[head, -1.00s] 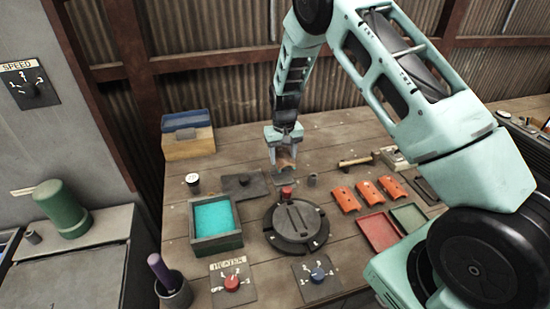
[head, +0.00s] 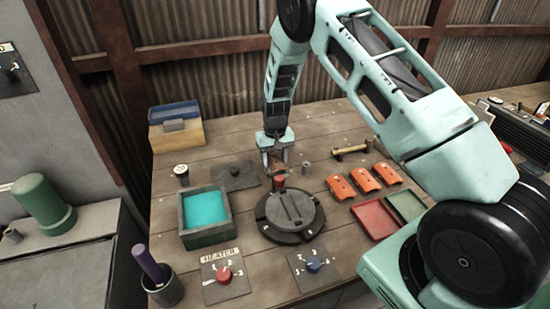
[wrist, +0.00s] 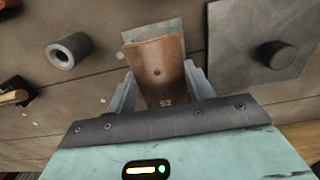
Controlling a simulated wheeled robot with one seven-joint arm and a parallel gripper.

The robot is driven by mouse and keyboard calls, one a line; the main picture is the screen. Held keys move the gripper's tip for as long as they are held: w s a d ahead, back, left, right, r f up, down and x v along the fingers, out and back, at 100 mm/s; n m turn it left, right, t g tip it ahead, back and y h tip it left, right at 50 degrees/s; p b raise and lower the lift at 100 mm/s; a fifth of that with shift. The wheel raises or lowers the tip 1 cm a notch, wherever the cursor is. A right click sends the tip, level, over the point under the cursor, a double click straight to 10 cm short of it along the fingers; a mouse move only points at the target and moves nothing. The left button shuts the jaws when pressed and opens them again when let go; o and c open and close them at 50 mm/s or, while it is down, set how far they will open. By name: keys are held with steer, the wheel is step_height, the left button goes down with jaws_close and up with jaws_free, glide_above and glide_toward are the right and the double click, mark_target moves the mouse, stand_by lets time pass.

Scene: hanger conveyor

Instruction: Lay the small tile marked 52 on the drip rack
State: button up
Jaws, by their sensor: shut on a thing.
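The small tile marked 52 (wrist: 158,75) is brown and curved, with a small hole above its number. My gripper (wrist: 160,88) is shut on it, a finger at each side. In the head view my gripper (head: 277,163) is above the table, behind the round black turntable (head: 268,225), and the tile shows only as a small brown patch between the fingers. A grey-green plate (wrist: 152,28) shows beyond the tile's far end in the wrist view. I cannot tell which thing is the drip rack.
A red can-like piece (head: 279,183) stands at the turntable's back edge, close to my gripper. A small grey cylinder (head: 307,168) and a knobbed grey plate (head: 236,177) flank it. Several orange tiles (head: 365,179) lie right; a box of teal liquid (head: 205,213) stands left.

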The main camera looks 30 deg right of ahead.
mark_target(275, 160)
steer(key=o, duration=1.1)
steer(key=shift+r, duration=0.15)
step_height(275, 160, up, 17)
steer(key=b, duration=0.4)
